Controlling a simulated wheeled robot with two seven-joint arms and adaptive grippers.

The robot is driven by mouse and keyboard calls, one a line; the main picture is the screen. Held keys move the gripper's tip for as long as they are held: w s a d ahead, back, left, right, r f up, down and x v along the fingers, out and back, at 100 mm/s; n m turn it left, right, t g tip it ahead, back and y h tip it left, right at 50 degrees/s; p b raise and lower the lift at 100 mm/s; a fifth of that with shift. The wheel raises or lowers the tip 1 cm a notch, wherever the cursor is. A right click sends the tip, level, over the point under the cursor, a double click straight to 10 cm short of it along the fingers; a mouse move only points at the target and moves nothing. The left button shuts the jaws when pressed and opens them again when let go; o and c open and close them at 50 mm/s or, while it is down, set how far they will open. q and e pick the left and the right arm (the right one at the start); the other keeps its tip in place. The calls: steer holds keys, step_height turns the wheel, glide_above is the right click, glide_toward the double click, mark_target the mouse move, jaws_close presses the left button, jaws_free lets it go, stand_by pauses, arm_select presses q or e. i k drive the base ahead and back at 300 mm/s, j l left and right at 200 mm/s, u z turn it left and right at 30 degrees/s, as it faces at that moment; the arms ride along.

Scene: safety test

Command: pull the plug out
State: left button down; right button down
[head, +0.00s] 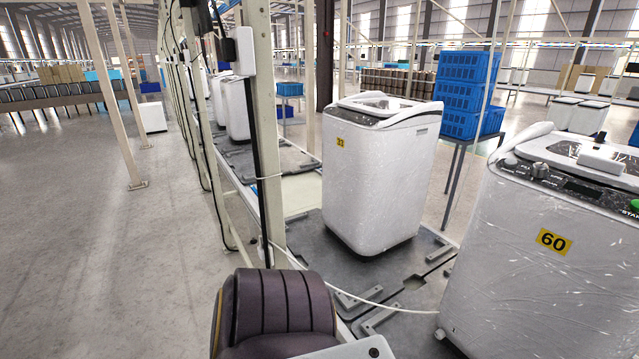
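A white socket box (244,51) is fixed to a pale upright post at the upper left. A black plug (228,49) sits against the left side of this box and appears to be in it. A dark cable hangs down along the post below the box. A white cord (385,308) runs from the foot of the washing machine marked 60 (525,250) across the platform to the post; its end behind the post is hidden. Neither gripper is in view. A dark ribbed arm link of mine shows at the bottom, well below the plug.
More posts and hanging cables recede at the left. The concrete floor (80,240) left of the posts is clear.

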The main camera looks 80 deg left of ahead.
mark_target(261, 253)
steer(key=u, duration=2.95)
steer(key=i+j+z, duration=0.15)
steer(key=j, duration=0.5)
steer(key=i+j+z, duration=0.15)
steer(key=j, duration=0.55)
steer(key=j+z, duration=0.15)
steer(key=j, duration=0.55)
steer(key=i, duration=0.05)
